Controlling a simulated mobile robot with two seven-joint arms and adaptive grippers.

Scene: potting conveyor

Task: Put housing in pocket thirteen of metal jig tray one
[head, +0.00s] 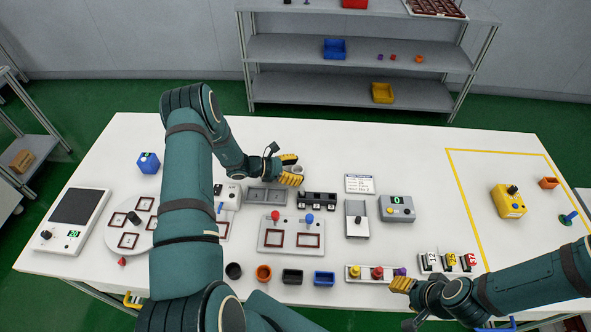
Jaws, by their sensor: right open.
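My right gripper (402,285) is open at the front edge, near a strip of coloured knobs. Small open housings stand in the front row: a dark round one (233,270), an orange round one (264,272), a black box (292,276) and a blue box (324,278). A grey metal tray with recesses (267,196) lies behind; pocket numbers are not readable.
A pale plate with red-framed squares (291,249) lies mid-table. A black slotted block (317,201), white slider box (356,219) and grey display box (397,208) stand nearby. My left arm covers part of the left side. The yellow-taped right area holds a yellow box (509,202).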

